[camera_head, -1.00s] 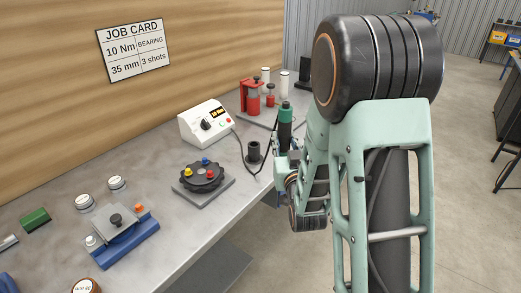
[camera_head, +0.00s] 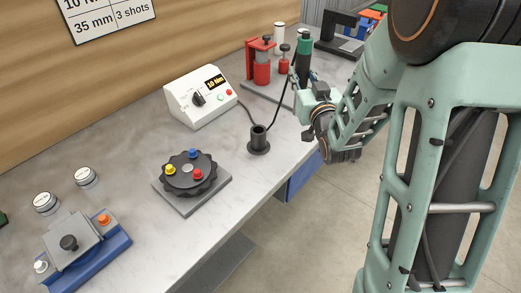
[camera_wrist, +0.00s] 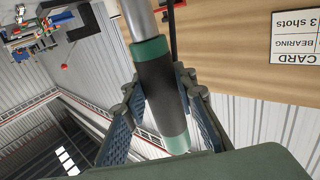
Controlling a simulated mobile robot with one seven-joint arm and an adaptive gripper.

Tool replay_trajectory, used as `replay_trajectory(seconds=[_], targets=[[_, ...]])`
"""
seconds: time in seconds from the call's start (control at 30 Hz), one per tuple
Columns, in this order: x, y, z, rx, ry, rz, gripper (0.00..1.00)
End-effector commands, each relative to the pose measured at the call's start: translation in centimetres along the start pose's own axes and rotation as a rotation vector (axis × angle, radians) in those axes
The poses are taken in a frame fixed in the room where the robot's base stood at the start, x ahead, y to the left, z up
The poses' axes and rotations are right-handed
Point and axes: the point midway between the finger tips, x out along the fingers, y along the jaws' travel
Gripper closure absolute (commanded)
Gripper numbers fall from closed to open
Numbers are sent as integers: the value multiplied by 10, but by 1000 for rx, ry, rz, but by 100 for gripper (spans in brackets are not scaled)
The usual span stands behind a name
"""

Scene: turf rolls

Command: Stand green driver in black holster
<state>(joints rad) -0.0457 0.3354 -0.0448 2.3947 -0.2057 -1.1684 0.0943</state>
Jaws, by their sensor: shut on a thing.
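The green driver (camera_head: 304,42) is held upright beyond and above the bench, up and to the right of the black holster in the head view. It has a green top and a dark grip, and a black cable runs to it. My gripper (camera_head: 300,76) is shut around it. In the wrist view my gripper (camera_wrist: 158,88) has its ribbed fingers on both sides of the driver's black grip (camera_wrist: 158,90), with a metal shaft beyond. The black holster (camera_head: 259,142) is an open upright cup on a round base near the bench's front edge. The driver is apart from it.
A white controller (camera_head: 200,98) reading 10 Nm stands left of the holster. A black dial fixture (camera_head: 188,174) with coloured knobs is in front. A red press (camera_head: 260,62) stands behind. The bench (camera_head: 120,150) is clear around the holster.

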Motion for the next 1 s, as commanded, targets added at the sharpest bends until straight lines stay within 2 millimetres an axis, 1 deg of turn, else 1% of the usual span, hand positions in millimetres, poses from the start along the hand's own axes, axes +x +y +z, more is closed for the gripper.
replay_trajectory(seconds=[0.03,0.2,0.4,0.5,0.67,0.73,0.77,0.9,1.0], targets=[[4,-12,9,-2,13,-47,100],[10,-55,12,-4,12,-209,100],[6,-94,18,-4,8,-357,100],[2,-107,20,-2,7,-403,100],[-2,-117,21,-1,5,-443,100],[-2,-119,24,1,3,-450,100],[-3,-120,28,2,2,-452,100],[-3,-121,54,4,-2,-455,100],[-3,-121,70,4,0,-455,100]])
